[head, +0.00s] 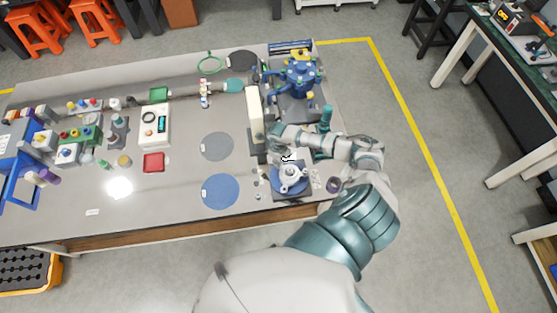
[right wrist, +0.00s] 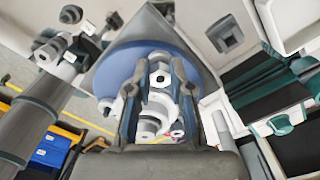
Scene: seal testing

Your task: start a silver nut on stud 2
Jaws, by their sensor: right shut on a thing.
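My right gripper (head: 287,158) is over the round blue fixture (head: 278,188) near the table's front right edge. A white flange-like part (head: 291,180) with several lobes sits on the fixture. In the right wrist view the two fingers (right wrist: 160,88) are shut on a small silver nut (right wrist: 160,76) with a dark hole, in front of the blue disc (right wrist: 118,72). White lobes with dark holes show below and beside the nut. Which stud is number 2 cannot be read, and whether the nut touches a stud cannot be told. My left gripper is not in view.
A blue multi-armed device (head: 300,75) stands behind my right forearm. A tall cream block (head: 255,112) stands left of the gripper. Flat grey (head: 217,146) and blue (head: 221,191) discs lie left of the fixture. Small parts lie at its right, beside a dark purple ring (head: 334,184).

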